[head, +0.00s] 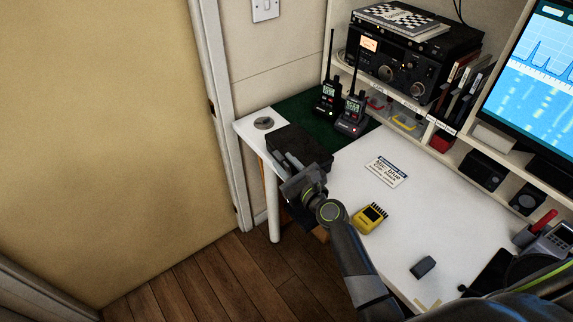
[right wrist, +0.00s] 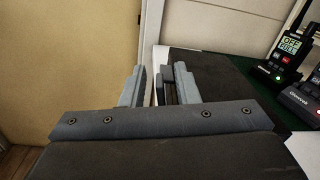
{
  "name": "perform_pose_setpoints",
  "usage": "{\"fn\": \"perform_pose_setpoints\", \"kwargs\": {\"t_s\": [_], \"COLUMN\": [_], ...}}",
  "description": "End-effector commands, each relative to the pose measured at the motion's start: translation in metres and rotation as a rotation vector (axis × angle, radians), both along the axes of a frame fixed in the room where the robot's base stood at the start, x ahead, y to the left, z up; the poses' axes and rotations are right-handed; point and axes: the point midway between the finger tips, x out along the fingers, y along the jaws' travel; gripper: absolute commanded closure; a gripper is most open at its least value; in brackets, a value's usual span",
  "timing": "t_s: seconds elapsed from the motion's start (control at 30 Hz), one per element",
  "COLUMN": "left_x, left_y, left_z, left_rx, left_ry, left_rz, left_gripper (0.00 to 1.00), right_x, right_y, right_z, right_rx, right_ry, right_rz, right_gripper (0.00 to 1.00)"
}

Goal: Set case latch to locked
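A dark case (head: 305,147) lies on the green mat at the left end of the white desk. In the right wrist view its dark top (right wrist: 212,80) shows just beyond and to the right of the fingers. My right gripper (head: 285,160) is at the near left side of the case, its two grey fingers apart with a narrow gap. In the right wrist view the gripper (right wrist: 157,82) has a thin grey and dark part beside its right finger, perhaps the latch. I cannot make out the latch's position or any contact. My left gripper is out of view.
Two handheld radios (head: 340,108) stand on the green mat (head: 300,108) behind the case. A yellow device (head: 370,217) and a small dark block (head: 423,267) lie on the desk (head: 400,225). A cubby shelf (head: 400,97) runs along the back. A doorway wall is left.

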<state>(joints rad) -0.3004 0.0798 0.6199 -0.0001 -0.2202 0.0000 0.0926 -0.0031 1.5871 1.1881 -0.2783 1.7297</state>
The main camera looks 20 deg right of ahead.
Motion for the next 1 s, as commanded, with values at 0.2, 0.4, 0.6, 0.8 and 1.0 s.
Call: {"fn": "perform_pose_setpoints", "kwargs": {"t_s": [0.2,0.4,0.6,0.8,1.0], "left_x": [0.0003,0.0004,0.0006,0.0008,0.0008], "left_y": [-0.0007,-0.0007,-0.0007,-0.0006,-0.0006], "left_z": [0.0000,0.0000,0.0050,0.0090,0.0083], "left_rx": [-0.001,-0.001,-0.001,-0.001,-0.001], "left_ry": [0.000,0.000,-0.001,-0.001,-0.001], "left_rz": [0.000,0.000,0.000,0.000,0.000], "left_gripper": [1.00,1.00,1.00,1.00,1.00], "right_x": [-0.0003,-0.0004,0.0005,0.0018,0.0018], "right_y": [0.0000,0.0000,-0.0031,-0.0075,-0.0077], "right_z": [-0.0001,-0.0001,0.0020,0.0021,0.0014], "right_rx": [0.000,0.000,0.044,0.125,0.127], "right_ry": [0.000,0.000,0.014,0.037,0.037], "right_rz": [0.000,0.000,0.001,0.000,0.000], "right_gripper": [0.86,1.00,1.00,1.00,1.00]}}
